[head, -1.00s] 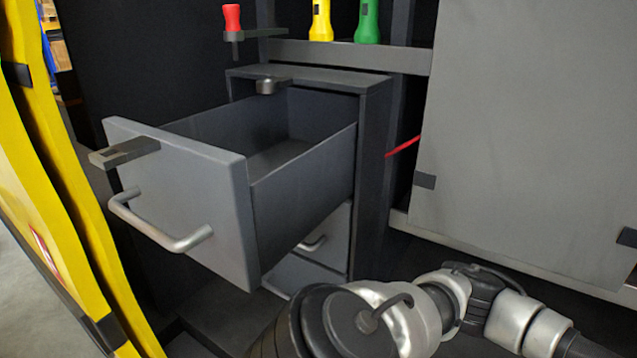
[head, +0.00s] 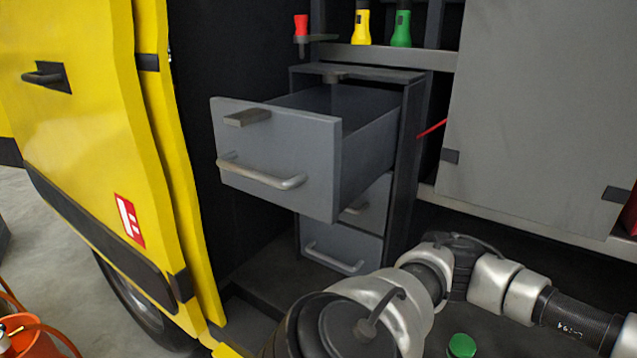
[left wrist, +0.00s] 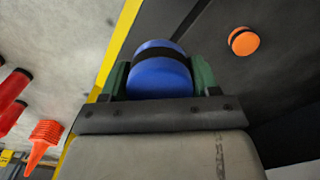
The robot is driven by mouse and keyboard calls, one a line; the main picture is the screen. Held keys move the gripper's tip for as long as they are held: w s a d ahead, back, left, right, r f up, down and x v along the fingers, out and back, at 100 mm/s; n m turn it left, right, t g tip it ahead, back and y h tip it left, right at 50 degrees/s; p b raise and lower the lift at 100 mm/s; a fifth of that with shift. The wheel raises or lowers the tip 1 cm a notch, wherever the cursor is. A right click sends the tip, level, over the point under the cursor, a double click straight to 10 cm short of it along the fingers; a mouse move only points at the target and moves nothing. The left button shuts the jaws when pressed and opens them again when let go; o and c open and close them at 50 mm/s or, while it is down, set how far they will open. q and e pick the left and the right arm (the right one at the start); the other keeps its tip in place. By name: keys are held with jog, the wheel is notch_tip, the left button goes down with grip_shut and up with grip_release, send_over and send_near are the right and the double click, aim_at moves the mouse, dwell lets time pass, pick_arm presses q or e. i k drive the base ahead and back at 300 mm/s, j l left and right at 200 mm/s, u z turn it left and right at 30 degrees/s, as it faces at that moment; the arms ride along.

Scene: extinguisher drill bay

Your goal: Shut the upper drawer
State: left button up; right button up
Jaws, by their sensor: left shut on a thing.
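The upper drawer (head: 270,155) is pulled well out of the dark grey cabinet (head: 412,150) in the head view. Its grey front has a silver bar handle (head: 262,178) and a dark flat tab above it. Its inside is partly visible and looks empty there. A lower drawer front (head: 340,248) with its own handle sits in the cabinet underneath. My left gripper (left wrist: 160,75) shows only in the left wrist view, shut on a blue rounded thing (left wrist: 160,82) with a black band. No gripper shows in the head view, and none is seen touching the drawer.
Yellow (head: 362,25) and green (head: 401,28) torches and a red-topped item (head: 301,30) stand above the cabinet. A yellow vehicle door (head: 75,100) stands open at left. A grey panel (head: 540,110) is at right. The wrist view shows orange cones (left wrist: 43,140) below left.

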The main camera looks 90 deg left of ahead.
aim_at(312, 153)
jog(key=l+u, duration=0.1)
jog(key=u, duration=0.35)
jog(key=l+u, duration=0.1)
jog(key=u, duration=0.3)
jog(key=k+u, duration=0.1)
jog(key=u, duration=0.35)
